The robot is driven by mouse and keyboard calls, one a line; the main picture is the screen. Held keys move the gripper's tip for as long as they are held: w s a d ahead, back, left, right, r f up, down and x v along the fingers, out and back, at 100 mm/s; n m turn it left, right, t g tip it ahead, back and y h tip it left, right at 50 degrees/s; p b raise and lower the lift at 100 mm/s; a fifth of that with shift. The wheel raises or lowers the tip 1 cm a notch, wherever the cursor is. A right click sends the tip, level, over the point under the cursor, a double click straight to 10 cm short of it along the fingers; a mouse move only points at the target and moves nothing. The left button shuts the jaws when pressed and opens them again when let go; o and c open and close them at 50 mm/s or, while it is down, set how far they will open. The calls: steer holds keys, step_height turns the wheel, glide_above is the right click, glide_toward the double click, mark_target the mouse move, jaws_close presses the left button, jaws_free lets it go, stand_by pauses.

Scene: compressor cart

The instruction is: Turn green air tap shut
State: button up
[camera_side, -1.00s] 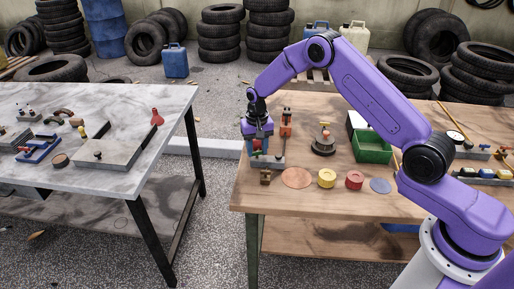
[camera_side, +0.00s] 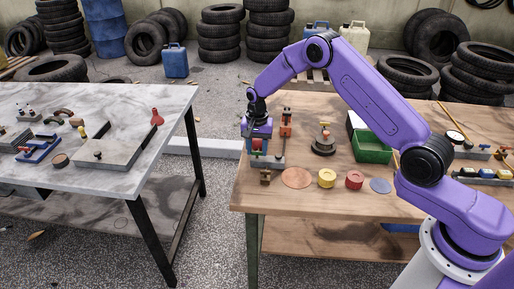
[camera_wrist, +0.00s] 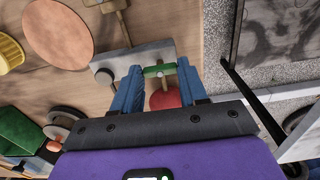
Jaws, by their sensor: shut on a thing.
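The green air tap's handle (camera_wrist: 152,71) is a small green bar on a grey metal block (camera_wrist: 104,58) in the wrist view. My gripper (camera_wrist: 158,75) has its two blue fingers on either side of the green bar and is shut on it. A round red part (camera_wrist: 166,98) shows between the fingers, close to the green bar. In the side view my gripper (camera_side: 257,147) points down over the grey block (camera_side: 270,162) at the left end of the wooden table. The fingers hide part of the tap there.
A brass-coloured fitting (camera_side: 265,177) stands in front of the block. A copper disc (camera_side: 297,178), yellow (camera_side: 327,178) and red (camera_side: 355,180) pieces lie to the right. The left table edge is close.

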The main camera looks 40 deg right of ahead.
mark_target(257, 152)
steer(key=o, duration=1.1)
steer(key=shift+c, duration=0.2)
step_height(257, 152, up, 18)
steer(key=shift+f, duration=0.25)
